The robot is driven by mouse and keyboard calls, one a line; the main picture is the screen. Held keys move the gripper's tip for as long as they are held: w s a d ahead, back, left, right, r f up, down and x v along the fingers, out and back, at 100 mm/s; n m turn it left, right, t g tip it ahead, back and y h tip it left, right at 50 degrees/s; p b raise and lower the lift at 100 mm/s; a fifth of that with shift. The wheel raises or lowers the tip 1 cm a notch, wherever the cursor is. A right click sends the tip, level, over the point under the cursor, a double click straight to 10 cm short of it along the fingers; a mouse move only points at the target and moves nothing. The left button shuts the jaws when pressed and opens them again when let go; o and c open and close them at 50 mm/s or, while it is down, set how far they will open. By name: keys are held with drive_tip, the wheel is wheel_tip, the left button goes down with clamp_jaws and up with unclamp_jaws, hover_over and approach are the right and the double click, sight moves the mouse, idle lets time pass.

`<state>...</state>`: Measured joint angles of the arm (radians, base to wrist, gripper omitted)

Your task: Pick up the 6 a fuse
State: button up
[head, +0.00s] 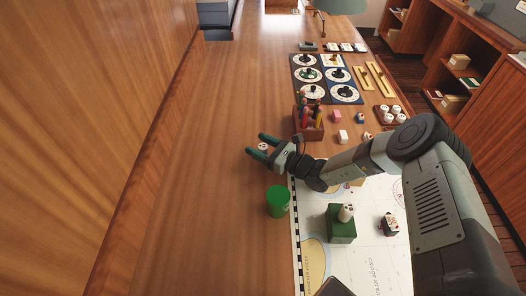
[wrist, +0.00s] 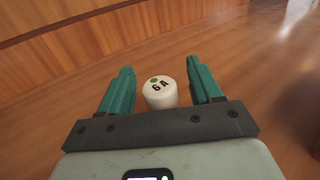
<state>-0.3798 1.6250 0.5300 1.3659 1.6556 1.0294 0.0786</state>
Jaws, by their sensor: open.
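The 6 A fuse (wrist: 160,93) is a short white cylinder with a green dot and "6 A" on its top. It stands upright on the wooden table, between the two teal fingers of my gripper (wrist: 162,88) in the wrist view. In the head view the fuse (head: 263,146) shows between the fingertips of my gripper (head: 257,146), left of the pen box. My gripper is open, with a gap on each side of the fuse. The wrist view does not clearly show how high the fingers are above the table.
A green cup (head: 278,201) stands close below my gripper. A wooden box of pens (head: 309,130) stands to its right. A chart (head: 370,255) bears a green block (head: 341,226) with a white cylinder on top. The table left of my gripper is clear.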

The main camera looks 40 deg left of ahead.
drive_tip(key=shift+s+a, duration=0.1)
drive_tip(key=shift+a, duration=0.3)
drive_tip(key=shift+c, duration=0.3)
drive_tip(key=c, duration=1)
drive_tip(key=shift+r, duration=0.1)
